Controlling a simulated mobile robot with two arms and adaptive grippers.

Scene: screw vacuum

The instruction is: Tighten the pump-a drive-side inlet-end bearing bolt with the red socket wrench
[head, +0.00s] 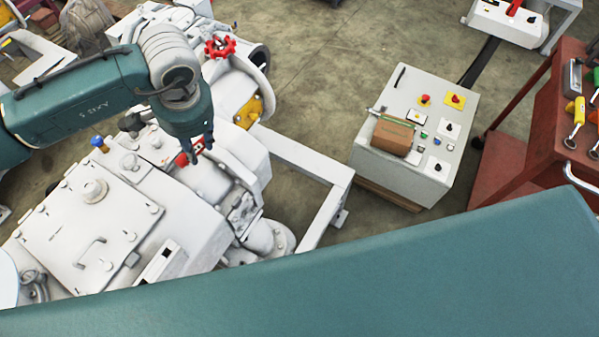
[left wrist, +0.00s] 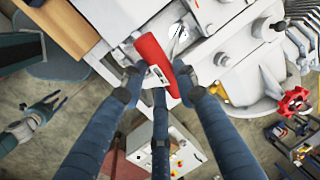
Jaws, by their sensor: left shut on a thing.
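My left gripper (head: 199,150) reaches down over the white pump (head: 205,180) in the head view. In the left wrist view its fingers (left wrist: 158,82) are shut on the red socket wrench (left wrist: 152,55). The wrench's red handle lies slantwise between the fingers, with a pale label on it and a bright metal part beside it. A bit of its red also shows beside the gripper in the head view (head: 183,159). The bearing bolt cannot be made out. What seems to be my right gripper (left wrist: 42,113) hangs apart at the left of the wrist view; its jaw state is unclear.
A red valve handwheel (head: 220,47) and a yellow fitting (head: 248,112) stand near the arm. A control box (head: 405,180) with a brown block (head: 393,135) on top stands right of the pump frame. A red tool cart (head: 520,140) is at far right. Bare floor lies between.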

